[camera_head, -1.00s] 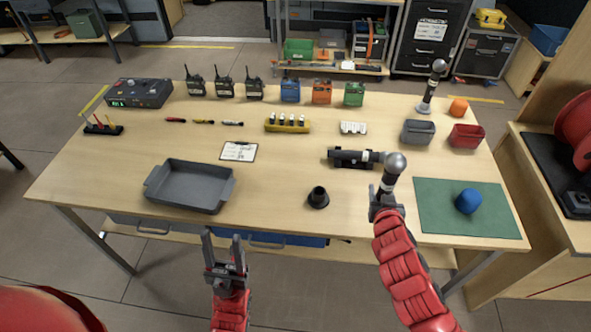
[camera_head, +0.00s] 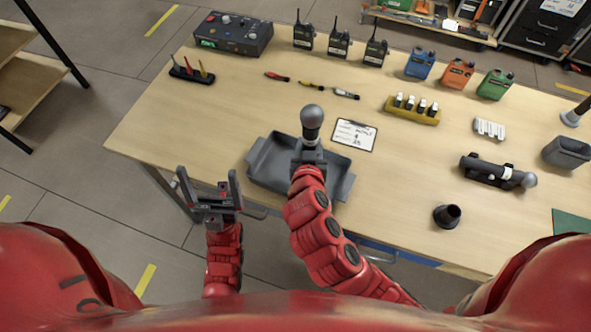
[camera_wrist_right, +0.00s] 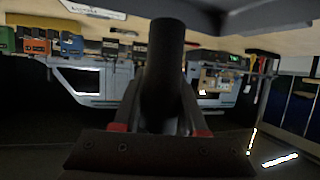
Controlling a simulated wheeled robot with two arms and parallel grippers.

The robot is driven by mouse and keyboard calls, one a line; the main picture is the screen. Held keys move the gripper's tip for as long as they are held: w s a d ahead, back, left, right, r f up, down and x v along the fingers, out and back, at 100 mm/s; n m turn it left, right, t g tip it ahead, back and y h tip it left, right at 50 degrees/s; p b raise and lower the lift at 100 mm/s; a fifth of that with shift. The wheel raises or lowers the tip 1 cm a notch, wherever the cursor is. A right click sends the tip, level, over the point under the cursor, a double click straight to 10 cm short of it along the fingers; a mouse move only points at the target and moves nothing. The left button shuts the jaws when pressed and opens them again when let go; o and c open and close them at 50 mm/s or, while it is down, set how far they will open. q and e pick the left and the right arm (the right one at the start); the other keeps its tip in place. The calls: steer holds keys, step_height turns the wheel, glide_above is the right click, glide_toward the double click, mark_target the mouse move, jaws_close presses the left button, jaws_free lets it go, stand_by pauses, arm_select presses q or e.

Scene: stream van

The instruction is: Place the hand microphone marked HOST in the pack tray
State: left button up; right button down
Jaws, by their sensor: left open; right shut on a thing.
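My right gripper (camera_head: 308,160) is shut on a hand microphone (camera_head: 312,117) with a grey ball head, held head up. In the head view it overlaps the grey pack tray (camera_head: 262,166); the height between them is hard to tell. The microphone's dark handle (camera_wrist_right: 165,70) fills the middle of the right wrist view. No HOST marking can be read on it. My left gripper (camera_head: 208,180) is open and empty, left of the tray at the table's front edge. The arm and gripper hide part of the tray.
A clipboard (camera_head: 355,135) lies just behind the tray. Another microphone (camera_head: 500,173) lies in a cradle to the right, near a black cup-like holder (camera_head: 447,216).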

steer(key=s+d+f+m+h+b, duration=0.2)
steer(key=s+m+h, duration=0.1)
steer(key=s, duration=1)
steer(key=shift+g, duration=0.3)
steer(key=w+a+p, duration=0.1)
steer(key=w, duration=0.3)
steer(key=w+a+p, duration=0.1)
steer(key=w, duration=0.4)
steer(key=w+a+f+p, duration=0.1)
steer(key=w+p, duration=0.1)
steer(key=w, duration=0.3)
steer(key=shift+w+a, duration=0.2)
steer(key=shift+w, duration=0.3)
step_height(320, 180, down, 3)
steer(key=shift+s+f+p, duration=0.1)
steer(key=shift+f+p, duration=0.1)
steer(key=shift+p, duration=0.55)
steer(key=shift+f, duration=0.15)
